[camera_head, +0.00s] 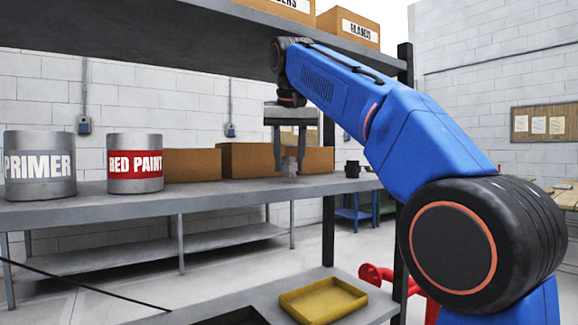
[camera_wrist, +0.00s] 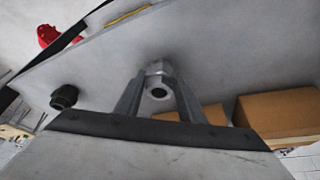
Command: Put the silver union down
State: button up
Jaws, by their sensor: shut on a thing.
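The silver union (camera_head: 290,168) is between the fingertips of my gripper (camera_head: 289,161), over the grey shelf (camera_head: 225,190) towards its right end. My gripper points down and is shut on the union. In the wrist view the union (camera_wrist: 158,82) is a small grey metal fitting with a dark round bore, held between both fingers (camera_wrist: 159,95). It is at or just above the shelf surface (camera_wrist: 215,50); I cannot tell whether it touches.
A black fitting (camera_head: 352,169) stands right of the union, also in the wrist view (camera_wrist: 64,97). Cardboard boxes (camera_head: 247,160) stand behind and left. Primer (camera_head: 40,168) and red paint (camera_head: 135,165) cans are further left. A yellow tray (camera_head: 323,300) lies lower. An upper shelf (camera_head: 200,35) hangs above.

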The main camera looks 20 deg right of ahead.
jog(key=shift+s+f, duration=0.15)
jog(key=shift+f, duration=0.45)
jog(key=shift+f, duration=0.1)
jog(key=o, duration=1.3)
jog(key=shift+v, duration=1.45)
jog(key=shift+s+a, duration=0.1)
jog(key=shift+s, duration=0.1)
jog(key=s, duration=0.3)
jog(key=s+a, duration=0.1)
jog(key=s, duration=0.3)
jog(key=s+a, duration=0.1)
jog(key=s, duration=0.3)
jog(key=shift+s+a, duration=0.15)
jog(key=shift+a, duration=0.05)
